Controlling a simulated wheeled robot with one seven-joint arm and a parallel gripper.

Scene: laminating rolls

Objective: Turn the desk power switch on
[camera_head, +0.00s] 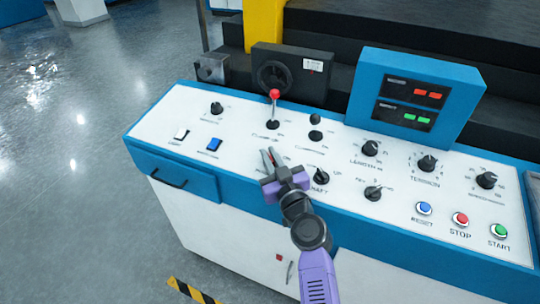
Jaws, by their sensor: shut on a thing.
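The white and blue control desk (240,130) carries several switches and knobs, and I cannot read which one is marked as desk power. On its left are a white rocker switch (181,134) labelled LIGHT, a blue rocker switch (214,144) with a blurred label, and a black rotary knob (216,108) behind them. My gripper (268,156) is over the panel, right of the blue rocker and left of the knob labelled SHAFT (320,177). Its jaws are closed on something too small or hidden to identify. The gripper body covers part of the panel there.
A red-topped lever (274,108) and a small black joystick (315,130) stand behind my gripper. A blue display box (414,95) rises at the back right. More knobs and the RESET, STOP (460,219) and START buttons lie to the right.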

